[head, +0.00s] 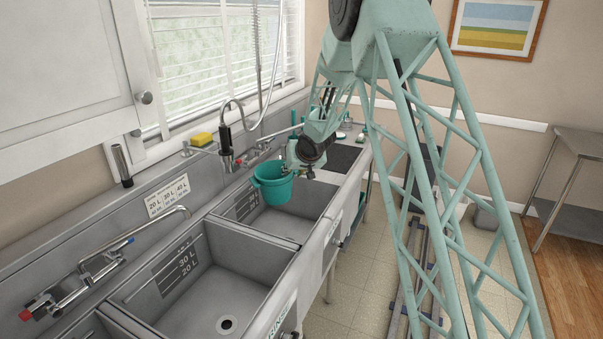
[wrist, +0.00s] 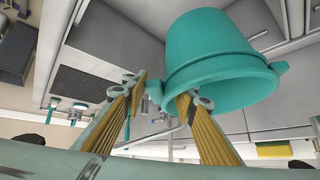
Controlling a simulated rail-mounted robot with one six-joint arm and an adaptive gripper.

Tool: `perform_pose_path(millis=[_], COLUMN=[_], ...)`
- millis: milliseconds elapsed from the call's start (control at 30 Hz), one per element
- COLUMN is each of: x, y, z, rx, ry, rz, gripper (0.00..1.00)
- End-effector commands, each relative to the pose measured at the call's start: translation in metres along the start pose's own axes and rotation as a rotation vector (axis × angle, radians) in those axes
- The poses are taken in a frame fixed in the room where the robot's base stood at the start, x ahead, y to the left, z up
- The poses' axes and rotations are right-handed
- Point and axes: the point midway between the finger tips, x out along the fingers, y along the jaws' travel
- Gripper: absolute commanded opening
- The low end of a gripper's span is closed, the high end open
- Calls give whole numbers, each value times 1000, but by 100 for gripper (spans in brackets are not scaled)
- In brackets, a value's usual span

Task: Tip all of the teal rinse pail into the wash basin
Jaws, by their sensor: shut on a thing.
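The teal rinse pail (head: 271,187) hangs upright, rim up, in the head view, above the far basin (head: 295,222). My gripper (head: 292,167) is shut on the pail's right side near the rim. In the wrist view the pail (wrist: 215,45) shows wide end down, and my gripper's yellow-ribbed fingers (wrist: 163,98) are at its rim. The pail's contents are hidden. The middle basin (head: 205,307) has a front label that reads RINSE and looks empty, with a drain. The far basin's front label is too small to read, so I cannot confirm it as the wash basin.
A spray hose with a black nozzle (head: 225,142) hangs close left of the pail. A wall faucet (head: 140,232) reaches over the middle basin. A yellow sponge (head: 201,139) lies on the back ledge. A dark mat (head: 340,158) lies on the counter beyond the far basin.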

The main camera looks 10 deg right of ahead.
Motion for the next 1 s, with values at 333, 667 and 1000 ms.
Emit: perform_pose_path(millis=[333,667,1000], x=[10,18,27], y=[-3,-6,-8], z=[-19,-34,-47], rx=[-16,-28,-41], ry=[-2,-4,-8], rz=[-16,-31,-48], gripper=[9,9,9])
